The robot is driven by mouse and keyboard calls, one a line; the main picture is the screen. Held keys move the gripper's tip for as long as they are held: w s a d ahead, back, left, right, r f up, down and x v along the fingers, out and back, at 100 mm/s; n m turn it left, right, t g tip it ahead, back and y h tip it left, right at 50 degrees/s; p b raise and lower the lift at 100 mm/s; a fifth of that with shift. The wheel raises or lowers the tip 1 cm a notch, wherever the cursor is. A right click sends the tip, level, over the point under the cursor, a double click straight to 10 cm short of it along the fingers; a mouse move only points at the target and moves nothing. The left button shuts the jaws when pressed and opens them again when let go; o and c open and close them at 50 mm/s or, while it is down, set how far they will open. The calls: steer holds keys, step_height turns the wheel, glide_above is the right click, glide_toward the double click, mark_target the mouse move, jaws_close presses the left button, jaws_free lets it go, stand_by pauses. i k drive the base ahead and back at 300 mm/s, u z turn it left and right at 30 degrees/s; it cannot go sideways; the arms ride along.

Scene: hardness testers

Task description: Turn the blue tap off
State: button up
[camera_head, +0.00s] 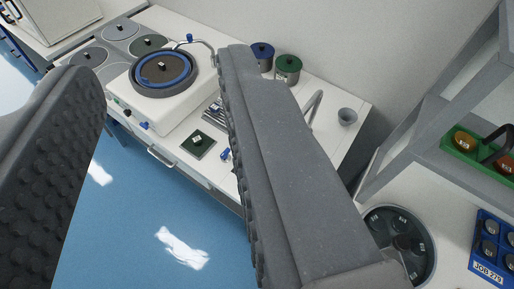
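A polishing machine (150,100) with a round dark plate in a blue ring stands on the white bench. A curved metal pipe (204,43) rises behind its plate, with a small blue tap-like part (189,38) at its upper left end. Another small blue fitting (225,154) is at the bench beside my right finger, partly hidden. Which of these is the tap, and whether it is on, I cannot tell. My gripper (160,68) is open and empty. Its two ridged grey fingers frame the machine, and the right one hides part of the bench.
A blue-lidded pot (262,55) and a green-lidded pot (288,68) stand behind the right finger. A grey cup (347,117), a green square plate (198,143) and a shelf (440,150) are near. Blue floor (135,225) lies open in front.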

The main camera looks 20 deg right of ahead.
mark_target(225, 153)
steer(key=z, duration=0.05)
steer(key=i, duration=1)
